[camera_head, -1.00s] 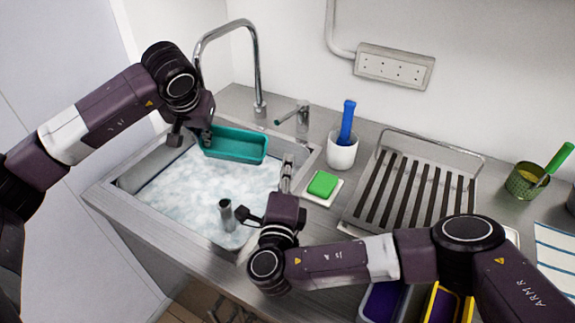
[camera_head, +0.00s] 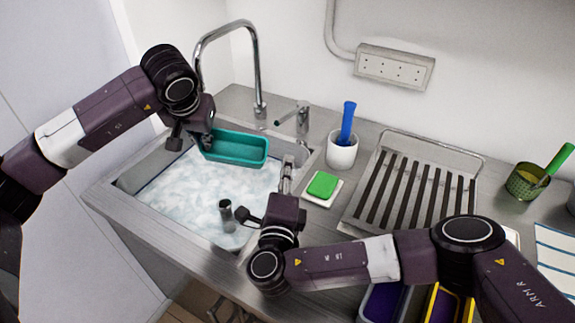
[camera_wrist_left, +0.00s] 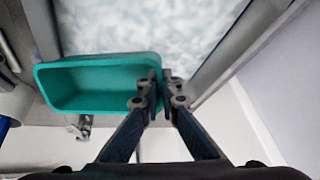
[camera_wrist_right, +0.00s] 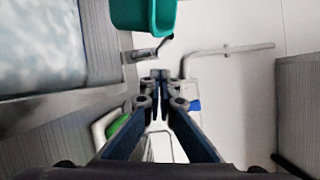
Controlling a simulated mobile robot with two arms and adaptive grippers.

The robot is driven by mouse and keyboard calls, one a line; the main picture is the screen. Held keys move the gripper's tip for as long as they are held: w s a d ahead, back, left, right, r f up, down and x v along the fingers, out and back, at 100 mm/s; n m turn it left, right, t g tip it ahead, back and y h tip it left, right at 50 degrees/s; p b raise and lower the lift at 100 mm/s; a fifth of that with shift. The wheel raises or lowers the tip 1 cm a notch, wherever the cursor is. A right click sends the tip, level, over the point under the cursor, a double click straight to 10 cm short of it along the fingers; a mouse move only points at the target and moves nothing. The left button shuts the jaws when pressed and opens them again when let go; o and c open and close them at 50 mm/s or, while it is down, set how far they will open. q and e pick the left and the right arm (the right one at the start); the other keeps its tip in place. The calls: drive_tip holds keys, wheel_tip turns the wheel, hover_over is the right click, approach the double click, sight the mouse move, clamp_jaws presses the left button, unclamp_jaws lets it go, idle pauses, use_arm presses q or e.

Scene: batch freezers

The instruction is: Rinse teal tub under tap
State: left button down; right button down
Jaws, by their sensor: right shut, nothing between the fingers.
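The teal tub (camera_head: 236,150) is held over the back of the sink, above the foamy water, with its open top facing up. My left gripper (camera_head: 207,140) is shut on the tub's left end wall; the left wrist view shows the wall of the tub (camera_wrist_left: 100,100) between the fingertips (camera_wrist_left: 162,85). No water stream is visible. My right gripper (camera_head: 287,172) is shut and empty at the sink's right edge, near the tap lever (camera_head: 290,115); its closed fingertips show in the right wrist view (camera_wrist_right: 160,77).
The sink (camera_head: 150,205) holds foamy water and an upright grey pipe (camera_head: 226,215). Right of it are a green sponge (camera_head: 322,184) on a white dish, a white cup (camera_head: 342,152) with a blue-handled brush, and a slatted drying rack (camera_head: 415,190).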

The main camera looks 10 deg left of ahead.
idle(0.4)
